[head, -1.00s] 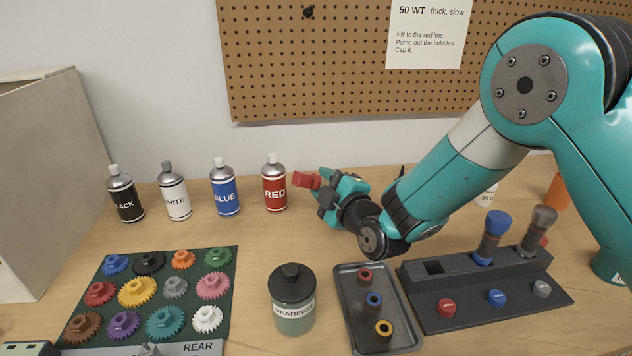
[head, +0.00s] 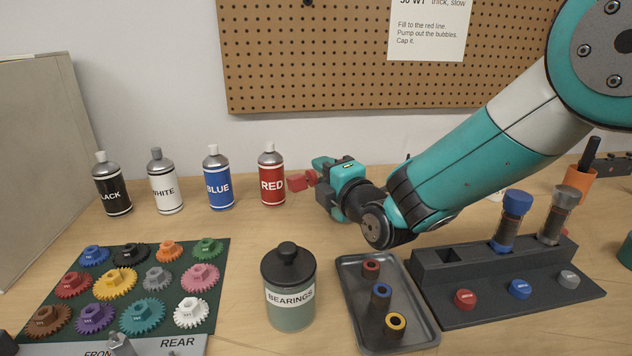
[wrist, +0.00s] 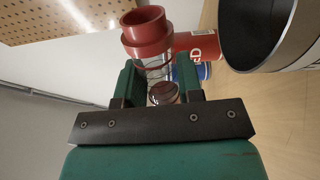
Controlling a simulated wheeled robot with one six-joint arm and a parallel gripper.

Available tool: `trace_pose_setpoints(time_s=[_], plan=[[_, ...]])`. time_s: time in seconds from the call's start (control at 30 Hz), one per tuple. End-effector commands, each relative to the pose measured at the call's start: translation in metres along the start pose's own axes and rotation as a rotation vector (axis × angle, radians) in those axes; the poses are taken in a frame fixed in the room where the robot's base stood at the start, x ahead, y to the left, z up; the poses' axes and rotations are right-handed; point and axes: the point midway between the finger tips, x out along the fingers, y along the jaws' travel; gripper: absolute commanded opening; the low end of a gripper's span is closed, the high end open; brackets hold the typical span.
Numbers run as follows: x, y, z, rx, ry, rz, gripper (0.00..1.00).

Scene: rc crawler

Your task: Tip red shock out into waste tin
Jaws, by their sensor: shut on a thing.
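My gripper (head: 318,183) is shut on the red shock (head: 300,181), held in the air beside the red bottle (head: 271,175). The shock lies about level there, its red end pointing left. In the wrist view the shock (wrist: 154,62) shows a red collar, a clear body and something dark red low inside, between my jaws (wrist: 160,90). I cannot tell whether that is liquid. A large open tin (wrist: 262,66) with a dark inside, likely the waste tin, is at the upper right of the wrist view, apart from the shock. I cannot make it out in the head view.
Black, white and blue bottles (head: 218,178) stand left of the red one. In front are a gear mat (head: 222,290), a bearings jar (head: 289,290), a grey parts tray (head: 420,335) and a black stand (head: 450,305) with two shocks. A pegboard (head: 300,60) hangs behind.

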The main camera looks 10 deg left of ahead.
Motion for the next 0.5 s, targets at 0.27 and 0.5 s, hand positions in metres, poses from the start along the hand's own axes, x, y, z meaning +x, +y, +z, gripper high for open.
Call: trace_pose_setpoints(time_s=[0.27,0.5], plan=[[0.0001,-0.0011,-0.0009,-0.106,0.000,0.002,0.05],[0.0002,-0.0005,-0.0006,-0.112,0.000,0.002,0.05]])
